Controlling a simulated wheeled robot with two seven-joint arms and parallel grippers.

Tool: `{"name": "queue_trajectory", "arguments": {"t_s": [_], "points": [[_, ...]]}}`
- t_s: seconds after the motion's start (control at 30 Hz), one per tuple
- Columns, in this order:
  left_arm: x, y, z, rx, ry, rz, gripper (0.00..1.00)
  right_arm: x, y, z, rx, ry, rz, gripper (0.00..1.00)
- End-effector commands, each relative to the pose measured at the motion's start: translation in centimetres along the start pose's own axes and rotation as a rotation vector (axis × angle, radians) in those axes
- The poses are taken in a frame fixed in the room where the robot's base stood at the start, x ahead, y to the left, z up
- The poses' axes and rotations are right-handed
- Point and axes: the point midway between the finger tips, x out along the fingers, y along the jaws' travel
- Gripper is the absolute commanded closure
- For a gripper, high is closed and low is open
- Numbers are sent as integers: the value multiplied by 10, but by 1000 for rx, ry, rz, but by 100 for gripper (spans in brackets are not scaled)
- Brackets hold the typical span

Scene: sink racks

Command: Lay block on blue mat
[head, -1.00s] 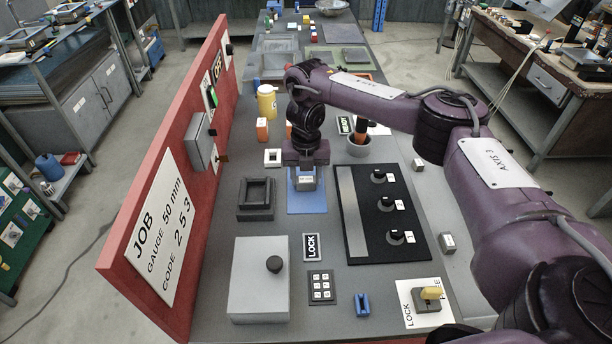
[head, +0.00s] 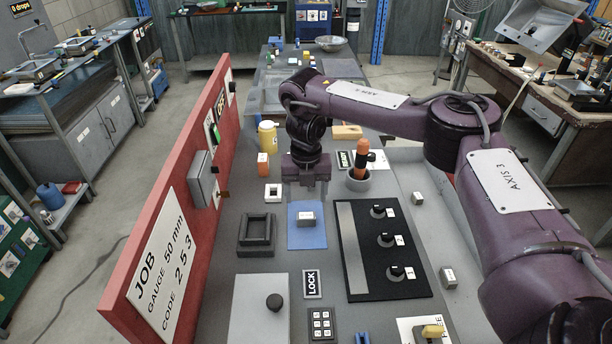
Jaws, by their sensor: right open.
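A small grey block (head: 306,219) with a light top lies on the blue mat (head: 308,239), near the mat's middle. My right gripper (head: 306,196) is above and behind the block in the picture, fingers pointing down. It is open and apart from the block, with nothing seen between its fingers. The far part of the mat is partly hidden behind the gripper. My left gripper is not in view.
A dark square frame (head: 257,234) stands left of the mat, and a black panel with knobs (head: 383,250) lies to the right. A red wall (head: 185,190) borders the left side. An orange-handled tool stands in a grey cup (head: 358,182).

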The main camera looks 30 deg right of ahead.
Motion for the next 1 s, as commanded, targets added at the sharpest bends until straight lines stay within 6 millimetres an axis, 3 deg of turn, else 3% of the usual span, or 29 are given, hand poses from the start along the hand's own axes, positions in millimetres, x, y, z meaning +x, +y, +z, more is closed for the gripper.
{"name": "queue_trajectory", "arguments": {"t_s": [0.1, 0.3, 1.0], "points": [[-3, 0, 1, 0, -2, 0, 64, -26, 0, 1, -2, -4, -1, 33], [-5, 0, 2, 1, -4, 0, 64, -48, 0, 0, -2, -1, -1, 33], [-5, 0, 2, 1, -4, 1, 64, -54, 0, 0, -1, 1, 0, 33]]}}
